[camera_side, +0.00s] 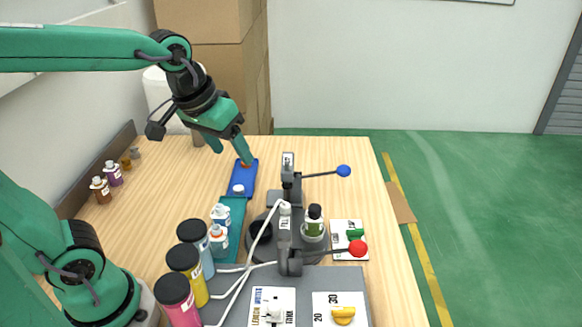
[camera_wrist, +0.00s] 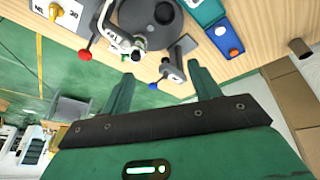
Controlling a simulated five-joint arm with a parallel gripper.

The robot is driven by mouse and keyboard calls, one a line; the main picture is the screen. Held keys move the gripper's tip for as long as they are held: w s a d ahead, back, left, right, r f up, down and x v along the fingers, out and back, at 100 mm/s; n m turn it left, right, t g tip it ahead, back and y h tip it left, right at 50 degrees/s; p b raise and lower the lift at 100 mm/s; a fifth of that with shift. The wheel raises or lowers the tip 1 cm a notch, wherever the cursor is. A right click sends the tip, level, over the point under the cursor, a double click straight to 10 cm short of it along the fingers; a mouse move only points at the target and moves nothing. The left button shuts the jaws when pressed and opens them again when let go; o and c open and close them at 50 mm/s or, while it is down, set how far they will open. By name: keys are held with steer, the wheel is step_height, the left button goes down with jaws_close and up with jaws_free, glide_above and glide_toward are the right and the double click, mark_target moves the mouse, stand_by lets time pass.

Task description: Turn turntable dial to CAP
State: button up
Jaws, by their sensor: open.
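A green dial knob (camera_side: 356,235) sits on a white label card (camera_side: 348,252) at the right of the turntable; the card's lettering is too small to read. The dark round turntable (camera_side: 262,250) carries a dark green bottle with a black cap (camera_side: 313,222). The turntable also shows at the top of the wrist view (camera_wrist: 140,14). My gripper (camera_side: 231,151) is open and empty, above the far part of the table, left of and away from the dial. Its two green fingers also show spread in the wrist view (camera_wrist: 160,72).
A lever with a blue ball (camera_side: 344,171) and one with a red ball (camera_side: 358,248) stick out near the dial. A yellow knob (camera_side: 343,315) sits in front. A blue tray (camera_side: 242,182), small bottles and large jars (camera_side: 185,260) stand left of the turntable.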

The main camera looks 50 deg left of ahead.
steer(key=w+d+n+g, duration=0.1)
steer(key=w+d+n, duration=0.15)
steer(key=w, duration=0.45)
steer(key=n+g, duration=0.3)
steer(key=n, duration=0.1)
glide_toward(356, 230)
steer(key=shift+a+f, duration=0.1)
steer(key=shift+a, duration=0.05)
steer(key=shift+w+d+f+n, duration=0.15)
steer(key=shift+d+f+n, duration=0.1)
steer(key=shift+f, duration=0.1)
steer(key=shift+f, duration=0.1)
steer(key=shift+f, duration=3.8)
